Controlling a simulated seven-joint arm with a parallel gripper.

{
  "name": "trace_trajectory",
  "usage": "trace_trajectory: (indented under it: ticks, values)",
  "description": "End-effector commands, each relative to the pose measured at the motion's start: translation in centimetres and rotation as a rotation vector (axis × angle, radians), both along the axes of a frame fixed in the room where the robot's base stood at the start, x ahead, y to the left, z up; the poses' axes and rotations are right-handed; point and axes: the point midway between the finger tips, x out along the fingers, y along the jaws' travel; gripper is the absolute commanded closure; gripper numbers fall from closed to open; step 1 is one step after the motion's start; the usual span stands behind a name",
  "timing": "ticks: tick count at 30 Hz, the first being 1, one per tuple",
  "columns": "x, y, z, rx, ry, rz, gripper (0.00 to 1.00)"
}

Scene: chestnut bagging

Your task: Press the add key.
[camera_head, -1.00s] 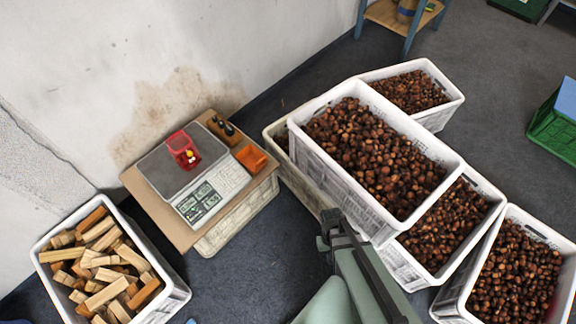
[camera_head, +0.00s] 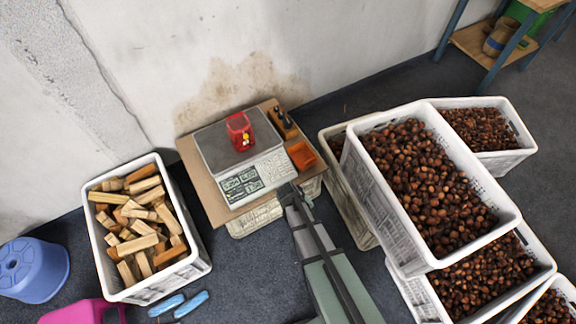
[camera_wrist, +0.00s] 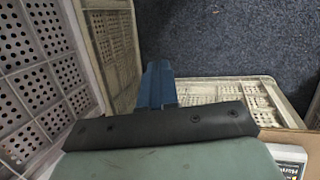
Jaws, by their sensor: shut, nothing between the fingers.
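The scale (camera_head: 238,146) stands on a brown board, with a grey weighing plate and a white front. Its key panel (camera_head: 270,171) is right of the green displays (camera_head: 243,184). The add key is too small to tell apart. In the wrist view my gripper's blue fingers (camera_wrist: 157,86) are together and empty, with a white corner of the scale (camera_wrist: 291,160) at the lower right.
An orange tray (camera_head: 302,155) and dark-handled tools (camera_head: 284,121) lie right of the scale. White crates of chestnuts (camera_head: 470,215) stand to the right. A crate of wood blocks (camera_head: 112,283), a blue stool (camera_head: 32,270) and a pink item (camera_head: 82,313) are left.

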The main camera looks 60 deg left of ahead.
Motion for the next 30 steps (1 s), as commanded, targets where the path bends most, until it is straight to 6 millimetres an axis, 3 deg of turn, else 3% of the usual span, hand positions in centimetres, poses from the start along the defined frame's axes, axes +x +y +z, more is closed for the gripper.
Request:
trace_trajectory:
  ticks: [1,5,12,15,24,30]
  values:
    - [-0.3,2.6,0.0,0.014,-0.030,0.050,1.00]
    - [-0.1,7.8,0.8,0.046,-0.118,0.172,1.00]
    - [4.0,16.2,2.2,0.082,-0.311,0.386,1.00]
    - [5.4,18.9,2.5,0.080,-0.395,0.498,1.00]
    - [6.8,22.6,4.4,0.065,-0.541,0.766,1.00]
    - [6.6,22.8,4.3,0.057,-0.536,0.805,1.00]
